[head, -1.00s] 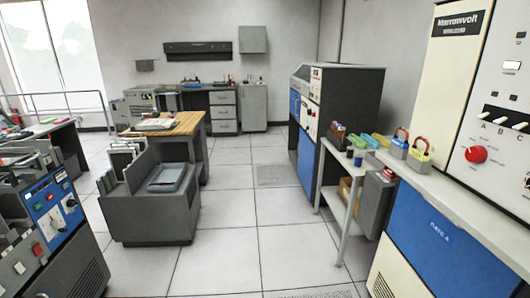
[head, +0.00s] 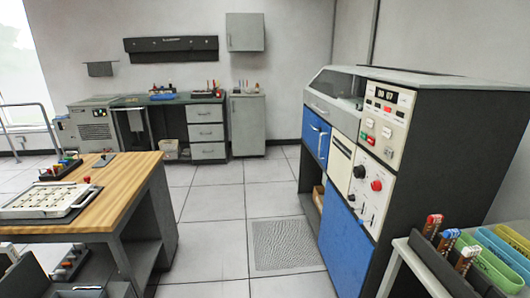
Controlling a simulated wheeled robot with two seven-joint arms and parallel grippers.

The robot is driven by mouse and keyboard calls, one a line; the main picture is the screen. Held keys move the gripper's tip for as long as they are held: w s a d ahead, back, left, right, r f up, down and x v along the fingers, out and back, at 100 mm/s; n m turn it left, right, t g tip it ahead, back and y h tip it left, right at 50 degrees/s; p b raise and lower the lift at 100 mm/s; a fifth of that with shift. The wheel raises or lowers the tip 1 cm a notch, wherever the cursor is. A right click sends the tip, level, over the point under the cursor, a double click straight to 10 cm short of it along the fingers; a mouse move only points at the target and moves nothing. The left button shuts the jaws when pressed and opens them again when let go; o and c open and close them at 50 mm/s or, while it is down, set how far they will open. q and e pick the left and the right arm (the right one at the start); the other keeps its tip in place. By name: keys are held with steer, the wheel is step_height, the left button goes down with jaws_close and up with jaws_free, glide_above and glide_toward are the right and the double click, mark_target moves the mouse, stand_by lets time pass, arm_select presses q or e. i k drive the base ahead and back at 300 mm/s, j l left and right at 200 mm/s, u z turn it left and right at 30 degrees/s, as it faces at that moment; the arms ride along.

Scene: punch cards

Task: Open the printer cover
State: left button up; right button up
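A large dark grey machine with blue and cream front panels stands right of centre; it looks like the printer (head: 345,220). A sloped, see-through grey cover (head: 341,84) lies along its top left and looks shut. Neither of my grippers is in view.
A wooden-topped table (head: 120,190) with a tray (head: 45,201) stands at left. A shelf (head: 415,270) with coloured bins (head: 485,265) is at the lower right. A workbench (head: 205,125) lines the back wall. Tiled floor (head: 215,215) is clear between table and printer, with a floor grate (head: 283,245).

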mark_target(332, 81)
steer(key=i, duration=0.95)
steer(key=i+z, duration=0.1)
steer(key=i, duration=0.9)
steer(key=j, duration=0.1)
